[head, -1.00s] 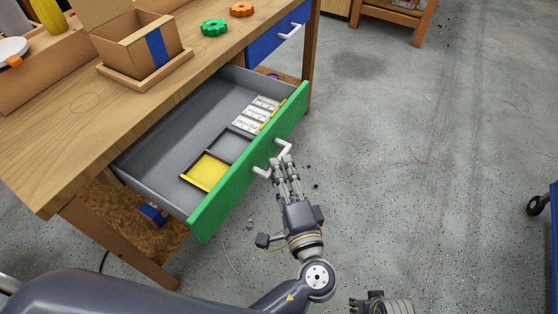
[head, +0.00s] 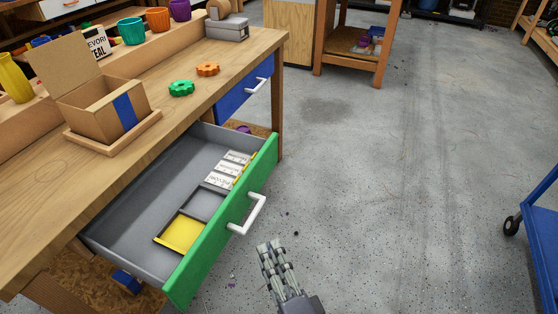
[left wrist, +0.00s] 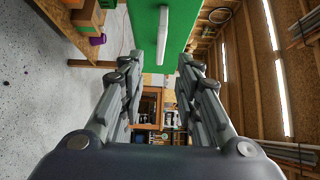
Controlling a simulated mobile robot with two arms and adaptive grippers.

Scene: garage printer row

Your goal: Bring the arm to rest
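My left gripper (head: 270,245) is low in the head view, off the front of the open green drawer (head: 213,246). Its fingers are apart with nothing between them, as the left wrist view shows (left wrist: 162,62). The drawer's white handle (head: 248,214) is just up and left of the fingertips and clear of them. In the left wrist view the green drawer front (left wrist: 145,30) and the handle (left wrist: 162,28) are ahead of the fingers. My right gripper is not in view.
The pulled-out drawer holds a yellow tray section (head: 181,233) and white labelled packs (head: 228,168). The wooden bench (head: 60,190) carries an open cardboard box (head: 104,112) and green and orange gears. A blue cart (head: 540,245) stands at right. The floor between is clear.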

